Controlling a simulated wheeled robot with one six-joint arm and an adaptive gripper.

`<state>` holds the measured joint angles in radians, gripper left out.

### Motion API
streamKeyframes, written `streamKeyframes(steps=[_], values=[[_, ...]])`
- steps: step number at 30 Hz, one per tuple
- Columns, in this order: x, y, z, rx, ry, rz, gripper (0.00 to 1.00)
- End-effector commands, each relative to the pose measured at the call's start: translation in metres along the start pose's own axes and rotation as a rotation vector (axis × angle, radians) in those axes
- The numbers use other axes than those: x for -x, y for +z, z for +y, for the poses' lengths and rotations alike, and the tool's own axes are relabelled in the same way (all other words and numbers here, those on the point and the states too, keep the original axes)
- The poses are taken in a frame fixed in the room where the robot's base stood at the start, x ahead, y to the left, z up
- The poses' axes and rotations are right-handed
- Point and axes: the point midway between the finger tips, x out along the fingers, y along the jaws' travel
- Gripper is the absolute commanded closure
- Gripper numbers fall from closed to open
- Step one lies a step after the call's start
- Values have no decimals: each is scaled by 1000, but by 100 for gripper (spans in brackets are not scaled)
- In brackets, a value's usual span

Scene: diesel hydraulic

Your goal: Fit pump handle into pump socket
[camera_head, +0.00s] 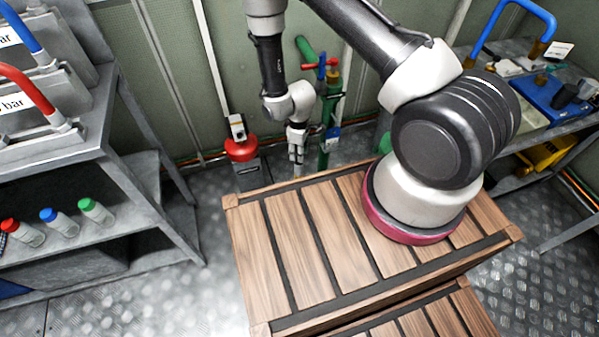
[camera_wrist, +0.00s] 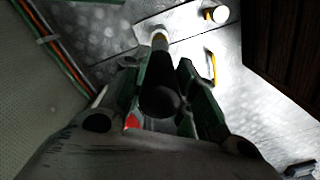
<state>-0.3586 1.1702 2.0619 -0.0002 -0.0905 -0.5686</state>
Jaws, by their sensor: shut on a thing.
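My gripper (camera_head: 297,148) hangs beyond the far edge of the wooden crate, fingers down. In the wrist view my gripper (camera_wrist: 172,98) is shut on a dark rod with a rounded black near end (camera_wrist: 160,98) and a pale yellowish far end (camera_wrist: 160,40). I take this rod for the pump handle; in the head view only a thin pale tip (camera_head: 298,170) shows below the fingers. The rod points away from the wrist, toward the metal floor. I cannot make out the pump socket for certain; a small white round piece with yellow (camera_wrist: 215,14) lies beyond the rod's tip.
The slatted wooden crate (camera_head: 300,250) fills the near middle. Metal shelves (camera_head: 60,150) are at left, a workbench (camera_head: 570,125) at right.

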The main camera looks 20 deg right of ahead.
Motion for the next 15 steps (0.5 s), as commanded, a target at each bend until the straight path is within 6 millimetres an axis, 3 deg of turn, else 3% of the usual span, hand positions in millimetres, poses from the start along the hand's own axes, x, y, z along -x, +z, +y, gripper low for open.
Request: streamKeyframes(steps=[15], values=[[14,-1,0,0,1,1,97]])
